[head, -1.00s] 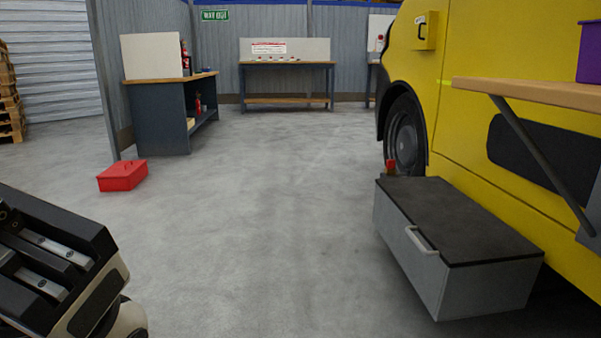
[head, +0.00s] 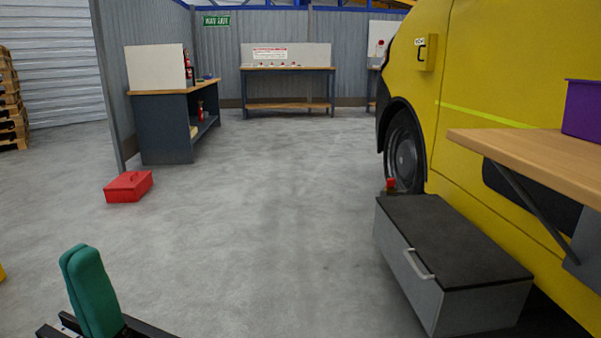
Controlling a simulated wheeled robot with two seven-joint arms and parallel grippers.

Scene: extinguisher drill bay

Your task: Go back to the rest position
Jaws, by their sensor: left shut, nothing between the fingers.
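My left gripper (head: 80,256) shows at the bottom left of the head view. Its two green fingers point up and are pressed together with nothing between them. Part of its black body shows below them, cut off by the bottom edge. It is over bare floor, apart from everything around it. My right gripper is not in view.
A red toolbox (head: 128,187) lies on the floor at the left. A grey chest with a dark lid (head: 455,243) stands beside a yellow vehicle (head: 475,75) at the right. A wooden shelf (head: 530,156) juts out there. The middle floor is clear.

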